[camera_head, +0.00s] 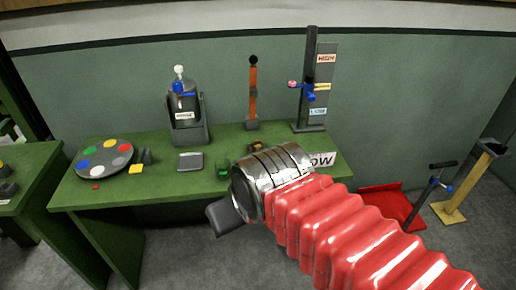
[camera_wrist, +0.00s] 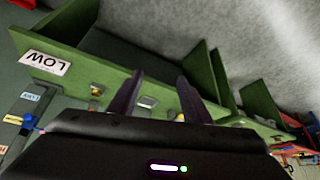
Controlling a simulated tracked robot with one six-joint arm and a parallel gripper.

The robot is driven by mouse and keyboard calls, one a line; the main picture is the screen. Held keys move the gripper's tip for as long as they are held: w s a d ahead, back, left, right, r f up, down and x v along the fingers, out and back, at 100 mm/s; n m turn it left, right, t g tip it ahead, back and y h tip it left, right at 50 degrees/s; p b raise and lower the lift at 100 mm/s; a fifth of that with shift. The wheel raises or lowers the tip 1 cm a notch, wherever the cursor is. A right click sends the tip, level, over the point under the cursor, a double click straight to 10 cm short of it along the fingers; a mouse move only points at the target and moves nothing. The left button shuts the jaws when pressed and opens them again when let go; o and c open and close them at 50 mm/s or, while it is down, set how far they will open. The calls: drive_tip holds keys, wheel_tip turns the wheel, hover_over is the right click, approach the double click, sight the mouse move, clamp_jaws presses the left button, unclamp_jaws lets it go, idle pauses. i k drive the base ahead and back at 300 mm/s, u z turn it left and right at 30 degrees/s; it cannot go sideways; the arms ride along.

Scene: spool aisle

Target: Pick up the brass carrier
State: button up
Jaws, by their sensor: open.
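I cannot tell for sure which thing is the brass carrier. A small dark and green block (camera_head: 223,169) sits on the green bench, just left of my forearm. A small piece with a yellowish, brassy top (camera_wrist: 97,89) shows on the bench in the wrist view, left of the fingers; it may be the same block. My gripper (camera_wrist: 160,79) is open and empty, its two dark fingers reaching over the bench's front side. In the head view only one dark finger part (camera_head: 226,215) shows, at the bench's front edge; my forearm hides the rest.
The bench (camera_head: 110,196) also carries a disc with coloured pads (camera_head: 104,158), a yellow block (camera_head: 136,169), a grey plate (camera_head: 190,162), a canister stand (camera_head: 187,112), an orange post (camera_head: 253,90) and a HIGH/LOW stand (camera_head: 323,85). A red tray (camera_head: 392,204) and yellow stand (camera_head: 470,185) are on the floor.

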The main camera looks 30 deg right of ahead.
sight(256, 149)
drive_tip(key=k, duration=0.65)
drive_tip(key=u, duration=0.3)
drive_tip(key=i, duration=1.55)
drive_tip(key=z, duration=0.45)
